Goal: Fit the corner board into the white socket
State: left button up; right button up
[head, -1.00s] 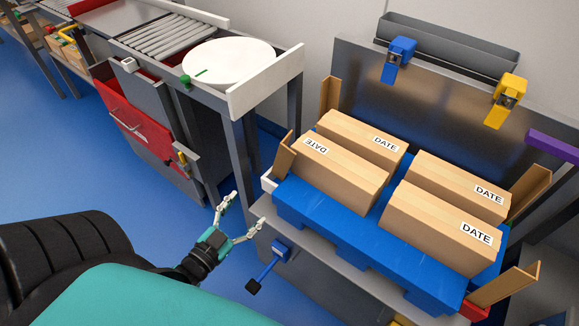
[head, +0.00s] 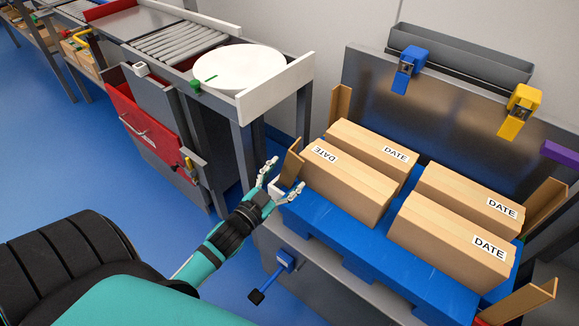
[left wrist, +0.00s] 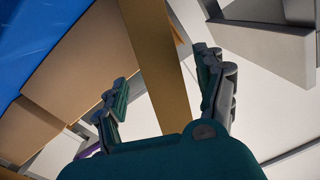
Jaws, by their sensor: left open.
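A tan corner board (head: 292,162) stands tilted at the near left corner of the blue pallet (head: 337,222), beside the carton there. The white socket (head: 275,187) at that corner is mostly hidden behind my left gripper (head: 287,175). My left gripper is open, with one finger on either side of the board's lower part. In the left wrist view a tan board (left wrist: 158,65) runs between the open fingers (left wrist: 163,92); I cannot tell whether they touch it. My right gripper is not in view.
Several cartons labelled DATE (head: 350,180) lie on the pallet. Other corner boards stand at the far left (head: 339,103), right (head: 545,205) and near right (head: 520,304) corners. A roller conveyor with a white round plate (head: 238,68) stands left. A metal panel (head: 375,75) stands behind.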

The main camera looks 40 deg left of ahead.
aim_at(291, 172)
pick_arm(q)
jog(key=w, duration=0.4)
jog(key=shift+r, duration=0.15)
jog(key=shift+w, duration=0.25)
jog(key=shift+c, duration=0.2)
jog(key=c, duration=1.4)
jog(key=shift+s+d, duration=0.1)
grip_shut()
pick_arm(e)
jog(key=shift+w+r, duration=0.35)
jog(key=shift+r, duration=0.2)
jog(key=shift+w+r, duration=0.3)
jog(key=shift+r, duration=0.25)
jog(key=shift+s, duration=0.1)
